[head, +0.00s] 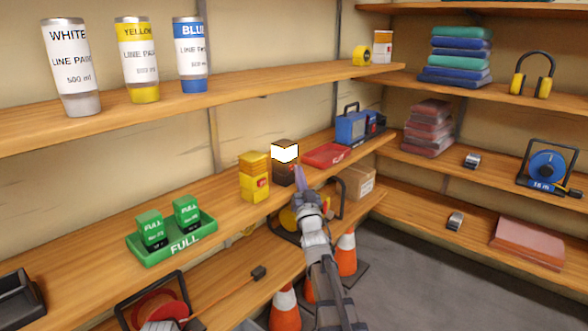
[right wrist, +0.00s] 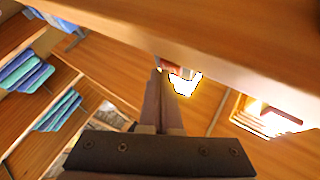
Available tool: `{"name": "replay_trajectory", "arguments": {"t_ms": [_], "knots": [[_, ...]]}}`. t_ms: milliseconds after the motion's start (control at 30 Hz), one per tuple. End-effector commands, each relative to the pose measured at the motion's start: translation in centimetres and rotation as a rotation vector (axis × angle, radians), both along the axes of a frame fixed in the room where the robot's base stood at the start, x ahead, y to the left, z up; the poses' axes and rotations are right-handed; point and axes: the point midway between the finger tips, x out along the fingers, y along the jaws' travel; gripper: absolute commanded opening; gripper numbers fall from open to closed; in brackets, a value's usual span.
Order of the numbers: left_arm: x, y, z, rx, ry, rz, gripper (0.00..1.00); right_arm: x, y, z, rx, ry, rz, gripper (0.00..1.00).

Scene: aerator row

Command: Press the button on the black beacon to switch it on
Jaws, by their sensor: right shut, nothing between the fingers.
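The black beacon (head: 284,174) stands on the middle shelf, and its lamp block on top glows bright white. My right gripper (head: 298,170) is shut and empty, its fingertips at the beacon's front right edge. I cannot tell whether they touch it. The button is too small or covered to make out. In the right wrist view my shut fingers (right wrist: 158,74) point up beside a bright white glow (right wrist: 185,83), apparently the lit lamp. My left gripper is not in view.
A yellow beacon-like unit (head: 254,180) stands just left of the black one. A red tray (head: 327,155) and a blue machine (head: 352,128) are to its right. A green tray (head: 172,248) holds green boxes farther left. Traffic cones (head: 346,254) stand below.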

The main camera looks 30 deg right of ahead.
Motion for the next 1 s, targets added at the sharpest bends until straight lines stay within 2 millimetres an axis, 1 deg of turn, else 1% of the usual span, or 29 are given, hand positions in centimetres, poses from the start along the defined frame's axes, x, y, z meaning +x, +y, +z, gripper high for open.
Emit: {"name": "replay_trajectory", "arguments": {"t_ms": [233, 567, 1000], "knots": [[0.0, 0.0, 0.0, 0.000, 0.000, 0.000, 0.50, -0.9, -0.3, 0.0, 0.000, 0.000, -0.001, 0.00], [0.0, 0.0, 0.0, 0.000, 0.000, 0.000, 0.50, -1.1, -0.5, 0.0, 0.000, 0.000, -0.001, 0.00], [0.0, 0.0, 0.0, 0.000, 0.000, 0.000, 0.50, -5.0, -2.0, 0.0, 0.000, 0.000, -0.001, 0.00]]}}
